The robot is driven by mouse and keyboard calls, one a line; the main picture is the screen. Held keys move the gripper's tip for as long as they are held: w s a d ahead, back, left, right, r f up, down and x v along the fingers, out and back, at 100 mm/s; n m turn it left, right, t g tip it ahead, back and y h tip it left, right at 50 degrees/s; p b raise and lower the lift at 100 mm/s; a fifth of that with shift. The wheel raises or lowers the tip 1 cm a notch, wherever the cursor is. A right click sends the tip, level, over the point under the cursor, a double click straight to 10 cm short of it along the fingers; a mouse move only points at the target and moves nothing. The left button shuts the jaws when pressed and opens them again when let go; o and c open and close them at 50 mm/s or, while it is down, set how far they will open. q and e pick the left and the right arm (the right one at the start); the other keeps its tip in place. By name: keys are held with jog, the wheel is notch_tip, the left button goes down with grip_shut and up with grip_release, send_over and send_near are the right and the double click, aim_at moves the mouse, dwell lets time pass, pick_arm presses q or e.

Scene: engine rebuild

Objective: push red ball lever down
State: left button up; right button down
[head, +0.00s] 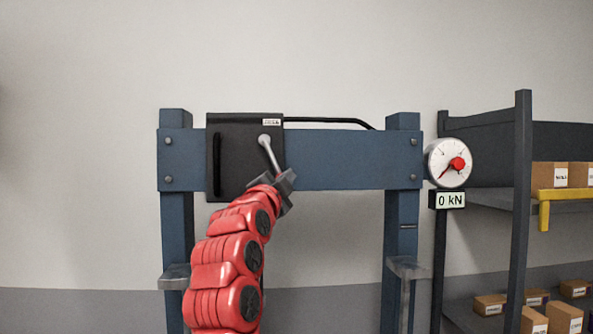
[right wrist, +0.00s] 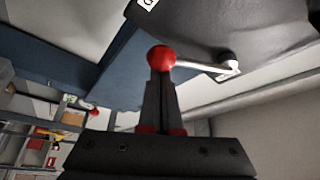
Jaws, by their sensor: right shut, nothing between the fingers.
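The lever is a silver rod (head: 270,154) on a dark box (head: 235,150) fixed to a blue press frame. It slants down and to the right from its pivot in the head view. Its red ball (right wrist: 161,57) shows in the right wrist view, at the end of the rod (right wrist: 200,67); in the head view my gripper hides it. My right gripper (head: 287,181) is shut and empty at the lever's lower end. Its fingertips (right wrist: 160,80) are right at the ball, seemingly against it, though contact is not certain. My left gripper is out of view.
The blue crossbeam (head: 340,160) spans two uprights. A round gauge (head: 449,163) with a red centre hangs right of it, above a display (head: 450,200) reading 0 kN. A dark shelf (head: 522,200) with cardboard boxes stands at the right. A black hose (head: 330,120) runs along the top.

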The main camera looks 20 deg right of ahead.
jog(key=shift+w+a+f+m+g+p, duration=0.15)
jog(key=shift+a+f+m+p, duration=0.1)
jog(key=shift+a, duration=0.3)
jog(key=shift+w+a+f+m+g+p, duration=0.1)
jog(key=shift+w+a+f+m, duration=0.15)
jog(key=shift+a, duration=0.3)
jog(key=shift+w+a+f+m+g+p, duration=0.1)
jog(key=shift+a+m+g+p, duration=0.15)
jog(key=shift+a, duration=0.3)
jog(key=s+d+b, duration=0.2)
jog(key=d+b, duration=0.1)
jog(key=d, duration=0.1)
jog(key=a+r+b+v, duration=0.1)
jog(key=r+b+v, duration=0.1)
jog(key=v, duration=0.7)
jog(key=shift+a+f+b, duration=0.2)
jog(key=shift+a+b, duration=0.05)
jog(key=shift+b, duration=0.2)
jog(key=shift+s+a, duration=0.1)
jog(key=shift+s, duration=0.05)
